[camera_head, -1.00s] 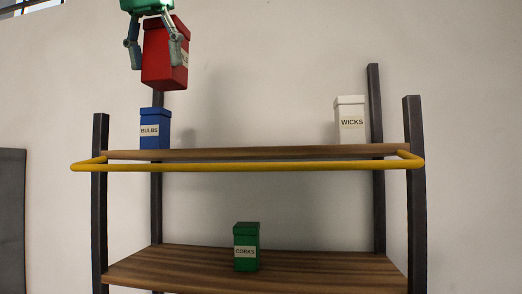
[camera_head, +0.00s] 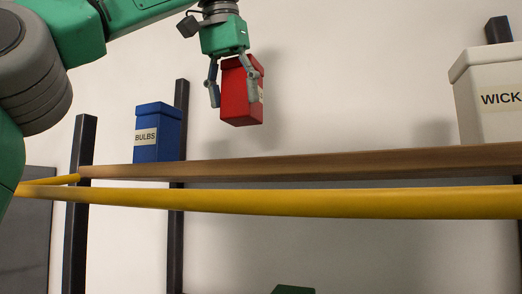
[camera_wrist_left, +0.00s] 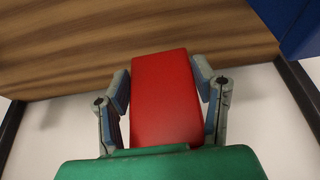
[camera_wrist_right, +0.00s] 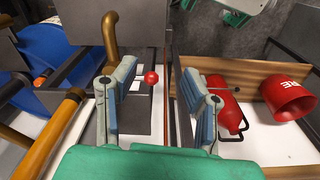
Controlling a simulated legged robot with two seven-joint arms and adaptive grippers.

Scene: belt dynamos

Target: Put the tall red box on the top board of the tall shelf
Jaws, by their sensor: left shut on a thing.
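The tall red box (camera_head: 241,92) hangs upright in my left gripper (camera_head: 234,88), whose fingers close on its two sides. It is above the top board (camera_head: 330,166) of the tall shelf, with a gap below it in the head view. In the left wrist view the red box (camera_wrist_left: 166,98) sits between the fingers, its lid toward the camera, with the wooden board (camera_wrist_left: 130,40) beyond. My right gripper (camera_wrist_right: 158,100) shows only in its own wrist view, with its fingers apart and nothing between them close up.
A blue BULBS box (camera_head: 157,131) stands left on the top board, a white WICKS box (camera_head: 490,90) right. The board between them is clear. A yellow rail (camera_head: 300,202) runs along the front. A red bucket (camera_wrist_right: 288,95) and red extinguisher (camera_wrist_right: 224,108) show in the right wrist view.

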